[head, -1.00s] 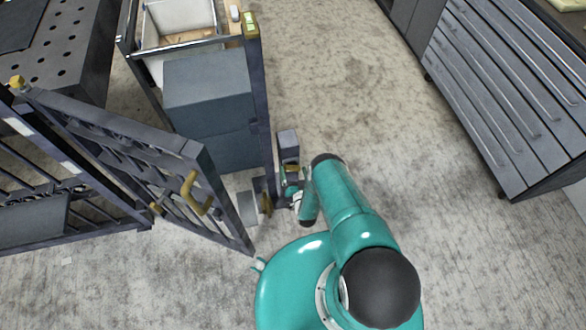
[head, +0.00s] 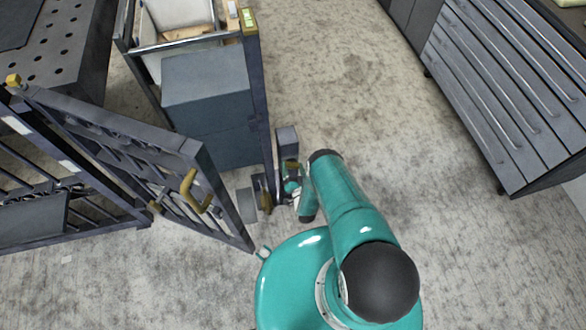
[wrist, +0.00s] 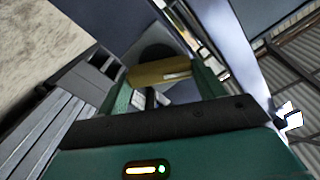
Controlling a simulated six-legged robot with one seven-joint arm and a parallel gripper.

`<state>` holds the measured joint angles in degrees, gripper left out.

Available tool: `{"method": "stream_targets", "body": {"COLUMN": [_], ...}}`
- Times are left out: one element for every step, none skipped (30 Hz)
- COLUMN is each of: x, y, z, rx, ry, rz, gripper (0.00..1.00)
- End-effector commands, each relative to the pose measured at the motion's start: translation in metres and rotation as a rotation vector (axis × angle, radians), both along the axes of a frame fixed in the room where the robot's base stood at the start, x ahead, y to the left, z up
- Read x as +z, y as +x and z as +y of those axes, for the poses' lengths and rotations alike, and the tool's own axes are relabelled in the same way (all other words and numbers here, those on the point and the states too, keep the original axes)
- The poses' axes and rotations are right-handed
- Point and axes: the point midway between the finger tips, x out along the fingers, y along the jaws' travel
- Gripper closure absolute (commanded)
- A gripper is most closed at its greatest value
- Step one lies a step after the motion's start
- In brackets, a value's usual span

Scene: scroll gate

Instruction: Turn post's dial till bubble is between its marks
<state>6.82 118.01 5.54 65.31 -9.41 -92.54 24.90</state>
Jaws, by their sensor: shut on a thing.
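The dark post (head: 263,110) stands beside the gate, in the left half of the head view. A yellow-green vial (head: 249,19) sits on its top; the bubble and marks are too small to read. A dark grey housing (head: 287,139) is low on the post's right side. The brass dial (wrist: 160,72) shows in the wrist view as a bar before a dark round part. My gripper (wrist: 163,78) is shut on it, with a teal finger on each side. In the head view my gripper (head: 293,182) is low beside the post, partly hidden by my arm.
An open barred gate (head: 125,150) with a brass handle (head: 190,190) is to the left. A blue-grey box (head: 205,90) stands behind the post. A drawer cabinet (head: 500,90) is at the right. The floor (head: 340,80) between post and cabinet is clear.

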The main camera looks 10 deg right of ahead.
Motion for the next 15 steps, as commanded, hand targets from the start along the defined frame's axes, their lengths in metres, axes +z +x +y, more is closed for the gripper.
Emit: {"method": "stream_targets", "body": {"x": [0.0003,0.0002,0.0002,0.0001,0.0000,0.0000,-0.0002,-0.0002,-0.0002,-0.0002,-0.0003,-0.0002,-0.0002,-0.0003,-0.0002], "y": [-0.0003,0.0001,0.0004,0.0004,0.0004,0.0004,0.0004,0.0004,0.0004,0.0004,0.0005,0.0005,0.0005,0.0005,0.0005], "z": [0.0005,0.0006,0.0003,0.0000,-0.0002,-0.0004,-0.0005,-0.0006,-0.0006,-0.0006,-0.0007,-0.0008,-0.0008,-0.0009,-0.0009], "rx": [0.002,0.002,0.001,0.001,0.001,0.001,0.001,0.001,0.001,0.001,0.001,0.000,0.000,0.000,0.000], "ry": [0.041,0.070,0.109,0.138,0.164,0.197,0.218,0.237,0.258,0.271,0.280,0.289,0.293,0.295,0.296], "rz": [-0.003,-0.003,-0.003,-0.003,-0.003,-0.003,-0.003,-0.003,-0.003,-0.003,-0.003,-0.003,-0.003,-0.003,-0.003], "gripper": [0.55,0.55,0.55,0.55,0.55,0.55,0.55,0.55,0.55,0.55,0.55,0.55,0.55,0.55,0.55]}}
